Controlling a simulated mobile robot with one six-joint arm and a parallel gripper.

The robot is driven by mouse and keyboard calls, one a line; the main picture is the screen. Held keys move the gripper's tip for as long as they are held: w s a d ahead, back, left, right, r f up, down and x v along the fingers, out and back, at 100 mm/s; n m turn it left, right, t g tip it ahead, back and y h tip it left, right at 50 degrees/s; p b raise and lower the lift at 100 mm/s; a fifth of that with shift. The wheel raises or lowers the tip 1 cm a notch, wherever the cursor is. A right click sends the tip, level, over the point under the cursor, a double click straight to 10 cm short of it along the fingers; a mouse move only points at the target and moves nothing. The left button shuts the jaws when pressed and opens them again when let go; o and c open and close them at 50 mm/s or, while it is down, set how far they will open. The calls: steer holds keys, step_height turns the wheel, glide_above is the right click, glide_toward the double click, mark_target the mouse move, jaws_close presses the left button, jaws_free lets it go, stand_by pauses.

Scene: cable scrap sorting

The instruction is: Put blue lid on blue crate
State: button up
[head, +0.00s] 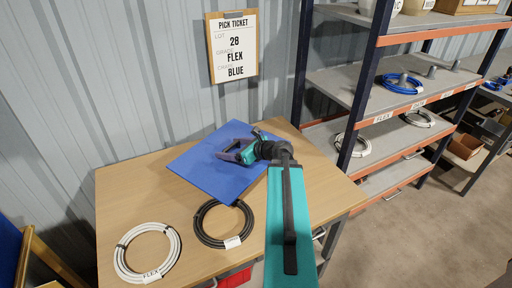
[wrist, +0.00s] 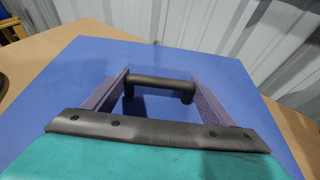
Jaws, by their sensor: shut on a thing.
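The blue lid (head: 205,165) is a wide flat blue panel over the back of the wooden table. It fills much of the wrist view (wrist: 95,62), with a dark bar handle (wrist: 160,84) standing up from it. My gripper (head: 230,153) is at the lid's middle, and its two purple fingers (wrist: 160,92) are shut on the handle from either side. In the head view my gripper and arm hide part of the lid. I cannot tell whether the lid touches the table. No blue crate is clearly identifiable; a blue surface (head: 8,245) shows at the left edge.
A white cable coil (head: 174,243) and a black coil (head: 201,225) lie on the table (head: 125,190) front. The pick ticket (head: 233,48) hangs on the wall. A shelf rack (head: 362,75) with coils stands right. Something red (head: 236,278) shows below the table.

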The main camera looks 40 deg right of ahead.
mark_target(192, 166)
steer(key=w+a+n+y, duration=0.1)
steer(key=a, duration=0.4)
steer(key=w+a+r+n+g+y, duration=0.1)
steer(key=w+a+n+y, duration=0.1)
steer(key=a, duration=0.3)
steer(key=w+a+r+n+g+y, duration=0.1)
steer(key=a+y, duration=0.1)
steer(key=a, duration=0.3)
steer(key=shift+w+a+r+n, duration=0.2)
steer(key=shift+w+a+n, duration=0.1)
steer(key=shift+w+n, duration=0.1)
steer(key=a+r+n+g+y, duration=0.2)
steer(key=a+n+g+y, duration=0.1)
steer(key=a, duration=1)
steer(key=shift+n+y, duration=0.3)
steer(key=shift+n, duration=0.2)
steer(key=shift+s, duration=0.1)
